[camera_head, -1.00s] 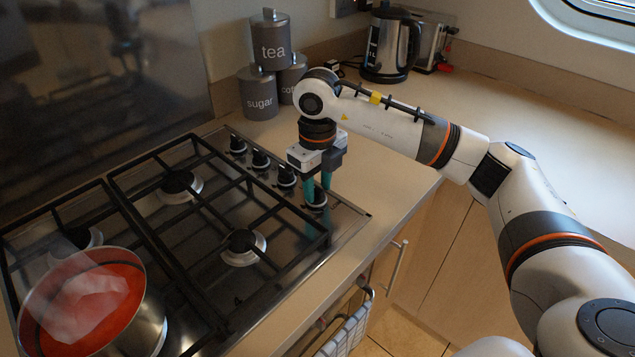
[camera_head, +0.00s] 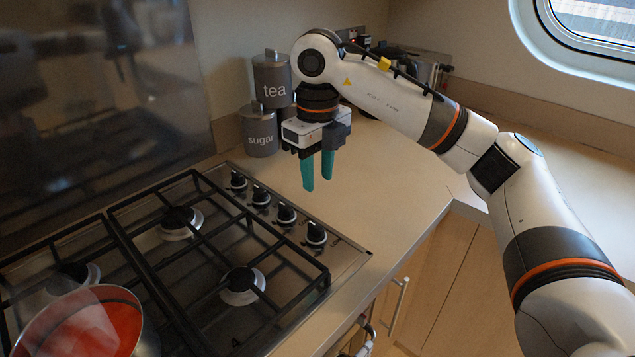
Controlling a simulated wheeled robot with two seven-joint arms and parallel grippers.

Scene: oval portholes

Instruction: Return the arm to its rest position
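My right arm (camera_head: 400,100) comes in from the right and bends over the counter. My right gripper (camera_head: 318,184) hangs from it with two teal fingers pointing down. A small gap shows between the fingers, with nothing between them. The gripper is above the counter behind the hob knobs, clear of the nearest knob (camera_head: 316,235). My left gripper and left arm do not show.
The gas hob (camera_head: 350,262) with black grates fills the left. A red pan (camera_head: 85,325) sits at its lower left. Tea (camera_head: 273,80) and sugar (camera_head: 258,130) canisters stand close to my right gripper. A kettle behind my arm is mostly hidden. The right counter (camera_head: 580,160) is clear.

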